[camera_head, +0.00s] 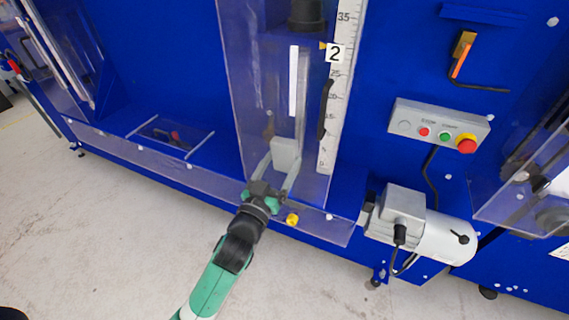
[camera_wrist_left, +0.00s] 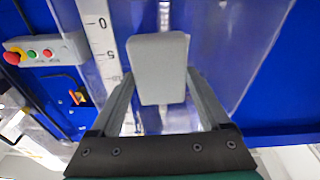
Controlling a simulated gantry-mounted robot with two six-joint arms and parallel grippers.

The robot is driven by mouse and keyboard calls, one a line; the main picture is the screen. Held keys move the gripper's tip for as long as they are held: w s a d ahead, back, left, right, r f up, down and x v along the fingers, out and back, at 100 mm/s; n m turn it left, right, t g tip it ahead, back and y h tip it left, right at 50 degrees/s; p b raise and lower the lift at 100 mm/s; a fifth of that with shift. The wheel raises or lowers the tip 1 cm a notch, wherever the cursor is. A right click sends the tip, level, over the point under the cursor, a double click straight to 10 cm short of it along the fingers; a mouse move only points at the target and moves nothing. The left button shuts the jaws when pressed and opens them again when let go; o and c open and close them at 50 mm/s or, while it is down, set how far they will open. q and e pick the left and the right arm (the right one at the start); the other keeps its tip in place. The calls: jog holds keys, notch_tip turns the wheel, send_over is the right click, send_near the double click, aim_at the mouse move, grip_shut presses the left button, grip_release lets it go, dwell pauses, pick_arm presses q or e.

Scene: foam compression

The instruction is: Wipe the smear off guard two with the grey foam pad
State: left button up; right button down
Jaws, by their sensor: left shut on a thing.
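Guard two (camera_head: 245,75) is a tall clear panel on the blue machine, beside a white ruler strip marked 2 (camera_head: 334,52). My left gripper (camera_head: 285,158) is shut on the grey foam pad (camera_head: 287,149), in front of the guard's lower part. In the left wrist view, the pad (camera_wrist_left: 157,58) sits upright between the two fingers and hides what lies behind it. I cannot tell whether the pad touches the guard. A faint brownish mark (camera_head: 268,127) shows just left of the pad; I cannot tell if it is the smear. My right gripper is out of view.
A dark handle (camera_head: 325,110) stands out on the guard's right side. A button box (camera_head: 438,125) and a grey-white motor (camera_head: 430,230) are to the right. A clear low rail panel (camera_head: 160,160) runs along the machine's front. The floor in front is open.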

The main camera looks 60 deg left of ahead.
pick_arm(q)
jog(key=s+a+p, duration=0.2)
jog(key=a, duration=0.1)
jog(key=shift+a, duration=0.1)
jog(key=a+p, duration=0.1)
jog(key=s+a+p, duration=0.1)
jog(key=p, duration=0.1)
jog(key=shift+s+r, duration=0.25)
jog(key=shift+s+a+f+p, duration=0.15)
jog(key=shift+s+a+p, duration=0.1)
jog(key=shift+a+p, duration=0.3)
jog(key=shift+d+f, duration=0.1)
jog(key=shift+r+p, duration=1.3)
jog(key=shift+r, duration=0.2)
jog(key=shift+w+d+f+b, duration=0.15)
jog(key=shift+b, duration=0.3)
jog(key=w+d+b, duration=0.1)
jog(key=d+b, duration=0.1)
jog(key=shift+w+d+b, duration=0.35)
jog(key=shift+b, duration=0.05)
